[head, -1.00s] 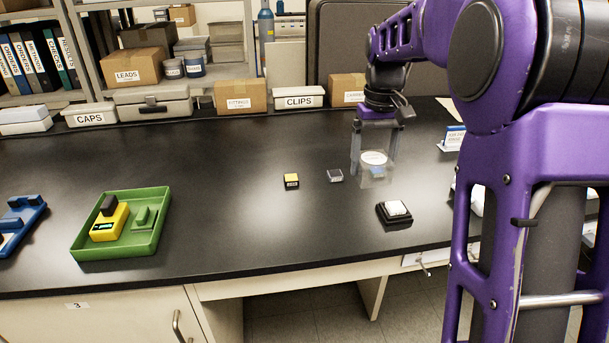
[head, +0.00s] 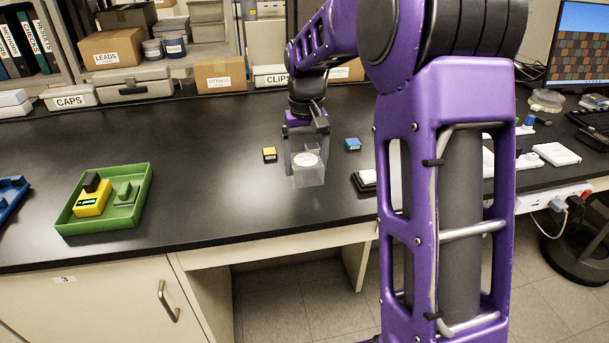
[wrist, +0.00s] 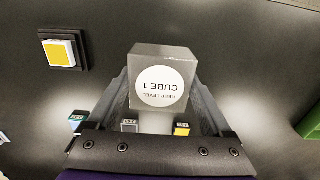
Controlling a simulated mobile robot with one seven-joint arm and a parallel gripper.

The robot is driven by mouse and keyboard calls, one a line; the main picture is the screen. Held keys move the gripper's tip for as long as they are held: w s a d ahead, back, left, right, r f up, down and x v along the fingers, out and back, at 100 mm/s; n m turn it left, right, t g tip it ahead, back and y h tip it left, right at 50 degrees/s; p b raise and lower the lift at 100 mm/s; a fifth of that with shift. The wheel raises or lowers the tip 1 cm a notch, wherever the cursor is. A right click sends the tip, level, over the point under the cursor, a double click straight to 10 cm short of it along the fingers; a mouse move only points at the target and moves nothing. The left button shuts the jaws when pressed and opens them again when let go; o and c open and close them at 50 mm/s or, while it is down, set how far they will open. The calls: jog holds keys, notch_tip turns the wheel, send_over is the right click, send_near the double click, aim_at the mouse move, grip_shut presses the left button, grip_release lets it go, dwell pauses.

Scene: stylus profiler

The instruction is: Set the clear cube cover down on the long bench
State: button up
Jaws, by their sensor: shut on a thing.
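The clear cube cover (head: 309,174) is a see-through box with a round white label. It also shows in the wrist view (wrist: 172,63), where the label reads "KEEP LEVEL CUBE 1". My gripper (head: 305,158) is shut on it, with one finger along each side, and the cover looks upright. The long bench (head: 210,190) is black and lies below it. I cannot tell whether there is a gap between the cover and the bench top.
A yellow block (head: 269,155) stands left of the cover and a blue block (head: 353,144) right of it. A small grey block (wrist: 130,125) shows between them in the wrist view. A black-based block (head: 366,181) sits at right, a green tray (head: 142,207) at left. Bench between tray and cover is clear.

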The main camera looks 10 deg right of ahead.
aim_at(305, 159)
jog(key=shift+f, duration=1.85)
jog(key=shift+f, duration=0.1)
jog(key=o, duration=1.1)
jog(key=shift+f+b, duration=0.1)
jog(key=shift+b, duration=0.2)
notch_tip(305, 159, up, 12)
jog(key=shift+r+p, duration=0.2)
jog(key=shift+p, duration=0.9)
